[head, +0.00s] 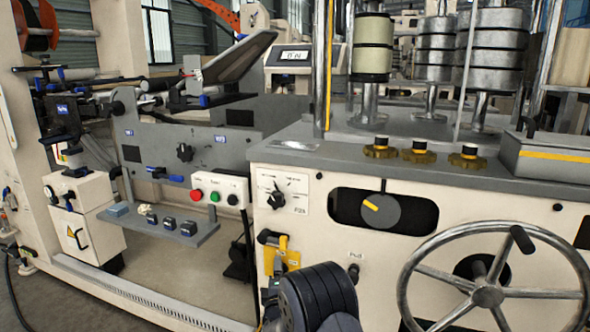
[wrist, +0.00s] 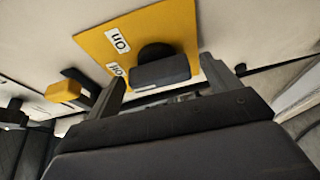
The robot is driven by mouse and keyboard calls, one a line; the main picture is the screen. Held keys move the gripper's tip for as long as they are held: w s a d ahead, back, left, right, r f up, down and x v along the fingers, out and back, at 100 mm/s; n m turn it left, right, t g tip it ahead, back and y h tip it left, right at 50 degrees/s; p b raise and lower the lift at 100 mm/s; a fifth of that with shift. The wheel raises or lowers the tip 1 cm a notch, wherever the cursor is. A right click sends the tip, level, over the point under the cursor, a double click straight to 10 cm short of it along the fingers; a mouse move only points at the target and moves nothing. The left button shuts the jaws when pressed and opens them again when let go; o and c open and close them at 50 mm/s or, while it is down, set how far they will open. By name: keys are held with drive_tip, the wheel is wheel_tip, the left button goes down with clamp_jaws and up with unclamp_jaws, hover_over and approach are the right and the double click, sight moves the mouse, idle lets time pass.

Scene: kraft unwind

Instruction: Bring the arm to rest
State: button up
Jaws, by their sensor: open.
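My gripper (wrist: 162,70) is open in the wrist view, its two fingers spread wide with nothing held. Beyond the fingertips is a yellow plate (wrist: 185,28) with an "On" label and a second, partly hidden label. A black knob (wrist: 160,72) on that plate shows between the fingers; I cannot tell how far off it is. In the head view my dark arm (head: 318,298) is at the bottom centre, close below the yellow plate (head: 291,259) on the cream machine front. The gripper itself is not clear there.
A large handwheel (head: 487,296) sticks out at the lower right, near my arm. A black slot with a grey dial (head: 380,211) is above. A yellow-ended lever (wrist: 62,92) is left of my fingers in the wrist view. A button box (head: 219,190) and small shelf (head: 160,228) are left.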

drive_tip(key=shift+r, duration=0.1)
drive_tip(key=s+f+m+t+h+b, duration=0.2)
drive_tip(key=s+f+m+b, duration=0.1)
drive_tip(key=s+m, duration=0.7)
drive_tip(key=shift+a+f, duration=0.15)
drive_tip(key=shift+a, duration=0.1)
idle(2.1)
idle(0.4)
